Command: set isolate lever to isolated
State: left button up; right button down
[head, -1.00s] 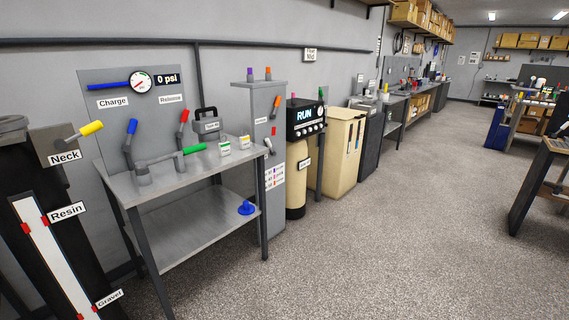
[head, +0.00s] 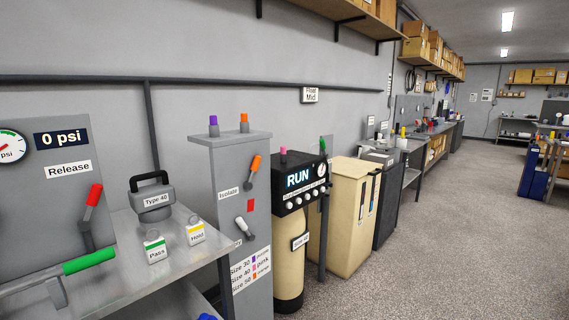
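The isolate lever (head: 253,169) has an orange grip and sits on the front of a grey cabinet (head: 231,160), just right of a label reading "Isolate" (head: 228,192). Its orange end points up and slightly right. Below it are a small red patch (head: 251,205) and a second lever with a white grip (head: 243,227), angled down to the right; the label beside that one is partly cut by the bench edge or too small to read. Neither of my grippers shows in the head view.
A metal bench (head: 185,262) stands left of the cabinet, holding a Type 40 block (head: 152,200), Pass (head: 155,250) and Hold (head: 196,233) boxes. A RUN controller (head: 300,183) on a beige tank (head: 290,262) stands right of the cabinet. Open floor (head: 420,240) lies at the right.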

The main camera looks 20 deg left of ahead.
aim_at(248, 186)
jog(key=i+j+u, duration=0.1)
jog(key=i+u, duration=0.35)
jog(key=i, duration=0.5)
jog(key=i+l+u, duration=0.2)
jog(key=i+u, duration=0.3)
jog(key=i, duration=0.4)
jog(key=i+u, duration=0.1)
jog(key=u, duration=0.4)
